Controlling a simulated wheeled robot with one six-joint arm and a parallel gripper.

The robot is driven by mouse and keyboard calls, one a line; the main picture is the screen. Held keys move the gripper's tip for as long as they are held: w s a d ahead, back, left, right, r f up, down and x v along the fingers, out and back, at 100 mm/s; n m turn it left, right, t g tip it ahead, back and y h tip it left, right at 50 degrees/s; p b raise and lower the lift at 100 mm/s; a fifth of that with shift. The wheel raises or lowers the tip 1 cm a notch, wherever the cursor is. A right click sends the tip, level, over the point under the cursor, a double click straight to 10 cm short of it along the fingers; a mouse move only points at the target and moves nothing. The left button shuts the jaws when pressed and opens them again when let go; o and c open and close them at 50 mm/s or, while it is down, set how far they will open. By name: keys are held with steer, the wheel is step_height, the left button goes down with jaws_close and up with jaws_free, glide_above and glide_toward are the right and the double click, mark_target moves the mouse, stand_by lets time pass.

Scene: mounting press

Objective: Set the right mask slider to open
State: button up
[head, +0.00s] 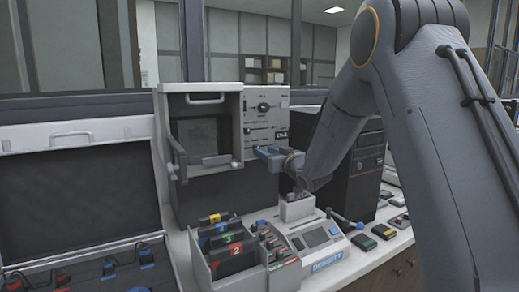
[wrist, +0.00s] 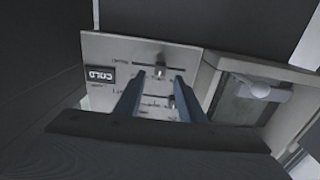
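The press's control panel (head: 266,125) stands right of its open chamber in the head view, with sliders and small labels too small to read. In the wrist view the panel (wrist: 112,48) appears upside down, with one slider knob (wrist: 160,71) between my fingertips and another knob (wrist: 172,101) further down between the fingers. I cannot tell which is the right mask slider. My gripper (wrist: 160,76) is open, its two blue fingers apart. Whether either finger touches a knob cannot be told. In the head view my gripper (head: 262,152) is at the panel's lower edge.
A dark display (wrist: 101,74) sits on the panel. The press's chamber (head: 203,130) has a handled door. Below are a holder of coloured, numbered cartridges (head: 232,250) and a white density device (head: 318,244). A black computer tower (head: 368,160) stands right, behind my arm.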

steer(key=p+x, duration=0.1)
steer(key=x, duration=0.3)
steer(key=shift+w+a, duration=0.1)
steer(key=shift+w, duration=0.15)
jaws_close()
